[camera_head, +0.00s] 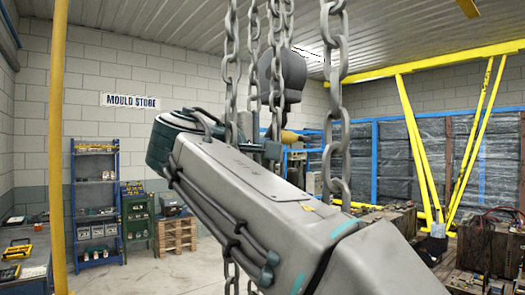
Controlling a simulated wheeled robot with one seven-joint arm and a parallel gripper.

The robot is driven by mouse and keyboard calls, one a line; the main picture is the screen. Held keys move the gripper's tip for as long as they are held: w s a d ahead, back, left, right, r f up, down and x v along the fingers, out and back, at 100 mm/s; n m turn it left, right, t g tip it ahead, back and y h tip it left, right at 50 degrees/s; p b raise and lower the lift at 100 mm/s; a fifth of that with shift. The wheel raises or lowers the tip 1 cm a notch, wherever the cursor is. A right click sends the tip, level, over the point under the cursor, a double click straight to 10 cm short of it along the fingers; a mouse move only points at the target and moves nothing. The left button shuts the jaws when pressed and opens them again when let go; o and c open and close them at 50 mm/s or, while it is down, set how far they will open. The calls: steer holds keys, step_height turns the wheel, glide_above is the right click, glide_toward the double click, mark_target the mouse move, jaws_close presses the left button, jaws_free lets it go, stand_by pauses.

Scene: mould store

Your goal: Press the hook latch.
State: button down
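My own arm fills the middle of the head view and hides much of what lies behind it. My gripper cannot be made out. A dark, rounded body (291,75) shows among the hanging chains above the arm; I cannot tell whether it is the hook or part of my arm. A small yellow-orange piece (291,136) shows below it, just beyond the arm; I cannot tell what it belongs to. No hook latch can be picked out clearly.
Heavy chains (335,100) hang close around my arm. A yellow post (57,150) stands at left. Blue shelving (95,200) and a wooden pallet stack (178,234) stand behind. Yellow beams (425,150) and cluttered benches are at right. Some floor is clear at left.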

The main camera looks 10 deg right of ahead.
steer(key=shift+s+d+r, duration=0.25)
steer(key=shift+s+r, duration=0.05)
steer(key=shift+r, duration=0.45)
step_height(320, 180, down, 4)
steer(key=w+f+b, duration=0.1)
steer(key=b, duration=0.2)
steer(key=s+a+r, duration=0.3)
steer(key=s+a, duration=0.2)
steer(key=a, duration=0.3)
steer(key=shift+a+r+p, duration=0.25)
steer(key=shift+p, duration=0.05)
